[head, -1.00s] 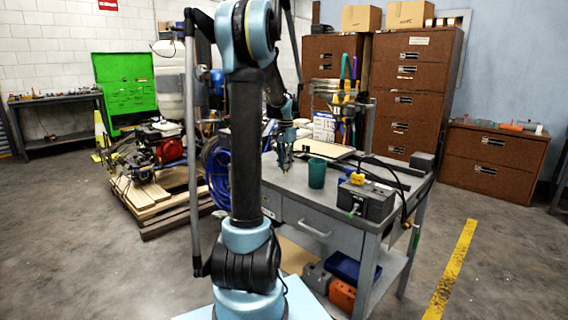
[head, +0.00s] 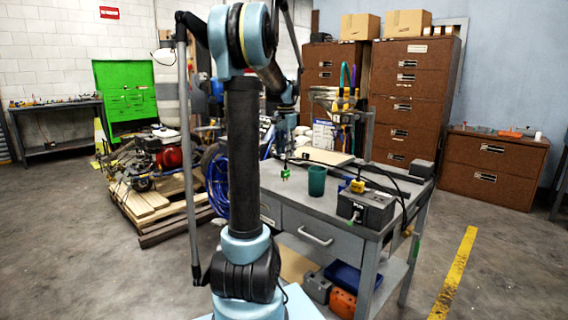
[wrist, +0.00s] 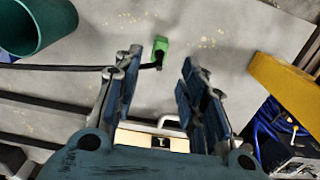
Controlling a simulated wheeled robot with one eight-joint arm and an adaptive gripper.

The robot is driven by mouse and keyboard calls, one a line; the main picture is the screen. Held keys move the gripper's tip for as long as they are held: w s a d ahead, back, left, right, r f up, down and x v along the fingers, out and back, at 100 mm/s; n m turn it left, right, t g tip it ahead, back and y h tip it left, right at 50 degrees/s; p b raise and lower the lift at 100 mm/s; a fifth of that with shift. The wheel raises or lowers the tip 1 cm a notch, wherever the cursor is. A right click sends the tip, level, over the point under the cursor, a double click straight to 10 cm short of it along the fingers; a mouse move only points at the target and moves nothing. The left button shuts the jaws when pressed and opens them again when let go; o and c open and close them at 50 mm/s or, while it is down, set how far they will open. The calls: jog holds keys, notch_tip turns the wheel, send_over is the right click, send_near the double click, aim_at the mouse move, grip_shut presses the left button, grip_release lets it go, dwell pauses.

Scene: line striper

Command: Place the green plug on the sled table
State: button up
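The green plug (head: 285,174) is on the grey table (head: 325,203), near its left edge and left of the teal cup. In the wrist view the plug (wrist: 160,48) shows just beyond my fingertips, with a black cord running left from it. My gripper (wrist: 158,72) is open, with a clear gap between its fingers and nothing held. In the head view my gripper (head: 286,132) is above and behind the plug, apart from it, and partly blurred into the background. I take the grey table to be the sled table; no label shows this.
The teal cup (head: 316,181) stands close to the plug; it also shows in the wrist view (wrist: 28,25). A blue hose (head: 217,180) is at the left.

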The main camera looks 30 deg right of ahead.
jog(key=shift+r, duration=1.8)
jog(key=s+a+f+n, duration=0.2)
jog(key=s+a, duration=0.2)
jog(key=a, duration=0.4)
jog(key=s+a+f+n+t, duration=0.1)
jog(key=s+a+f+n, duration=0.2)
jog(key=a, duration=0.4)
jog(key=s+a+n, duration=0.2)
jog(key=s+a, duration=0.3)
jog(key=a, duration=0.3)
jog(key=s+a+f+n, duration=0.3)
jog(key=s+a+f, duration=0.2)
jog(key=s+f, duration=0.3)
jog(key=s+a+f+n+t, duration=0.1)
jog(key=s+a+f+n, duration=0.3)
jog(key=s+a+f, duration=0.2)
notch_tip(320, 180, down, 3)
jog(key=s, duration=0.2)
jog(key=shift+s, duration=0.3)
jog(key=shift+r, duration=0.1)
